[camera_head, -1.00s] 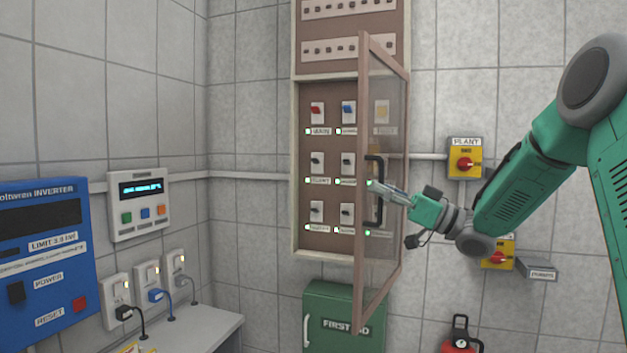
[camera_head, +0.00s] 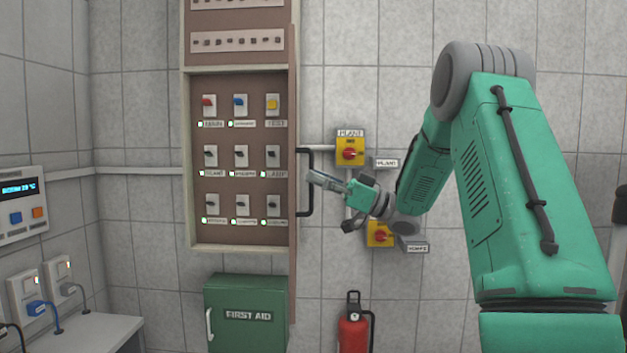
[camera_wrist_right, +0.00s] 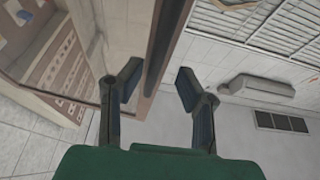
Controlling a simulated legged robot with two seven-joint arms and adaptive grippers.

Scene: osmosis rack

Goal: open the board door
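The board (camera_head: 188,160) is a tall brown cabinet with a pale frame on the wall, and its rows of switches are in plain view. Its door (camera_head: 293,270) stands open at the right side and shows almost edge-on. A black bar handle (camera_head: 304,212) sticks out to the right of the door. My right gripper (camera_head: 313,178) is at the handle; whether it touches it is unclear. In the right wrist view my right gripper (camera_wrist_right: 158,86) has its fingers apart, and the door's brown edge (camera_wrist_right: 160,45) runs beyond them. My left gripper is not in view.
Yellow switch boxes (camera_head: 350,150) with red knobs are on the wall right of the door, close to my right arm. A green first-aid box (camera_head: 247,310) is below the board. A red extinguisher (camera_head: 353,334) stands at lower right. A desk edge (camera_head: 120,330) is at lower left.

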